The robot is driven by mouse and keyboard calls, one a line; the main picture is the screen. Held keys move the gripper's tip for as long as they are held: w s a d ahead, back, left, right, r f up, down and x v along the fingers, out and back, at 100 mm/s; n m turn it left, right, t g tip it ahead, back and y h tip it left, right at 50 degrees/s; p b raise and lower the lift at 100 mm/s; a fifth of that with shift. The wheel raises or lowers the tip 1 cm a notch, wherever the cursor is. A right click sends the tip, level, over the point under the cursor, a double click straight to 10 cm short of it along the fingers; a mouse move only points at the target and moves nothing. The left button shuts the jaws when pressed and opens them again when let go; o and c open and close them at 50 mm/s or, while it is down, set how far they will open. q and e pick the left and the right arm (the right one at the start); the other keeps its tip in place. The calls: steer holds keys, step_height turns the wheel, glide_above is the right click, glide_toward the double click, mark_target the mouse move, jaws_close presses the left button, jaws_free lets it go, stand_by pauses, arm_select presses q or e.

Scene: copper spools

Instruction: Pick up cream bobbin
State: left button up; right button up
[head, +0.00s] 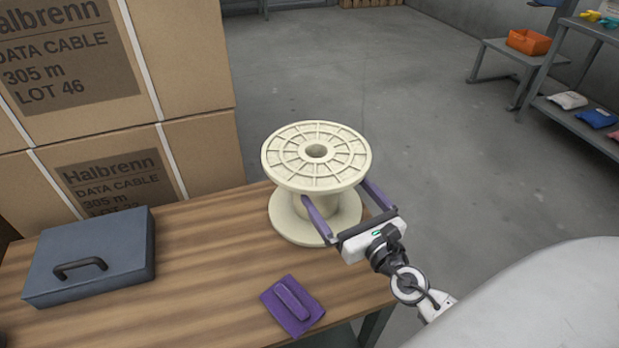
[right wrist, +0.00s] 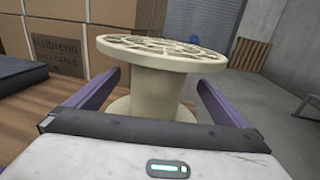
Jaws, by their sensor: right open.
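The cream bobbin (head: 316,156) stands upright on the wooden table near its far right corner, its ribbed round top flange with a centre hole facing up. In the right wrist view the bobbin (right wrist: 158,92) fills the middle, straight ahead. My right gripper (head: 338,205) is open, with its two purple fingers on either side of the bobbin's core, below the top flange. In the right wrist view a gap shows between the fingers (right wrist: 158,97) and the core. The far part of the core is hidden. My left gripper is not in view.
A grey box with a handle (head: 92,254) lies on the table (head: 205,285) at left. A purple pad with a grip (head: 292,305) lies near the front edge. Cardboard boxes (head: 185,60) are stacked behind the table. A shelf (head: 575,115) stands far right; open floor lies between.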

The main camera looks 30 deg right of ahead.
mark_target(322, 161)
steer(key=w, duration=0.5)
steer(key=w+d, duration=0.1)
steer(key=w, duration=0.2)
steer(key=shift+w+r+p, duration=0.1)
steer(key=shift+w+p, duration=0.15)
steer(key=shift+p, duration=0.15)
steer(key=c, duration=1.6)
steer(key=shift+r, duration=0.2)
steer(key=shift+c, duration=1)
